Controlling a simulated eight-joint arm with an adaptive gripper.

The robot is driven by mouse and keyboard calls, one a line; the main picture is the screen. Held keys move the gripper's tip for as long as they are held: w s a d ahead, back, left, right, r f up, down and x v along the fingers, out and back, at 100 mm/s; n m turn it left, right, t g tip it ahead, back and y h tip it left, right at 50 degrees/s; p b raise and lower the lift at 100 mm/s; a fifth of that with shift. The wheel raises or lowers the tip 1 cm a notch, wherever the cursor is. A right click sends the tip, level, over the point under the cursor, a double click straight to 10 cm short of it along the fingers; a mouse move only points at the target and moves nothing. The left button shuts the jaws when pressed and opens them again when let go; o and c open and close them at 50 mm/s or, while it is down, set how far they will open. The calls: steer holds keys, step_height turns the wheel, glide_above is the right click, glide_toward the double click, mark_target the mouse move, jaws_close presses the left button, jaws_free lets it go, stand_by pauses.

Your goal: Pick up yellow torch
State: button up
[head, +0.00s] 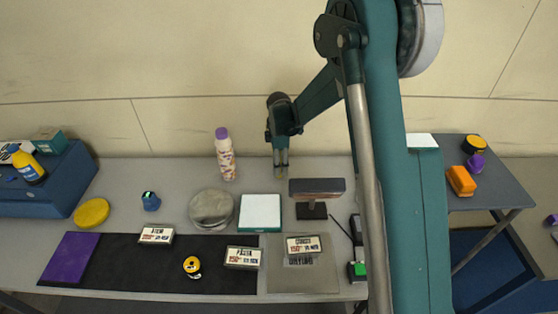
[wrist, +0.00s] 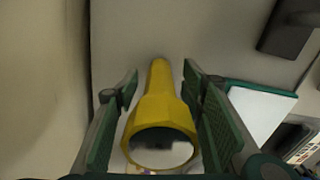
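The yellow torch (wrist: 158,112) shows in the wrist view, with its wide round lens end towards the camera and its narrower body reaching away towards the grey table. My gripper (wrist: 160,105) has its two green-padded fingers on either side of the torch. The fingers are spread, with narrow gaps visible between pads and torch.
A white-topped green box (head: 260,211) stands in front of my gripper, beside a round grey tin (head: 211,208). The wall rises close behind.

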steer(key=shift+f, duration=1.35)
steer(key=shift+c, duration=0.2)
steer(key=c, duration=1.1)
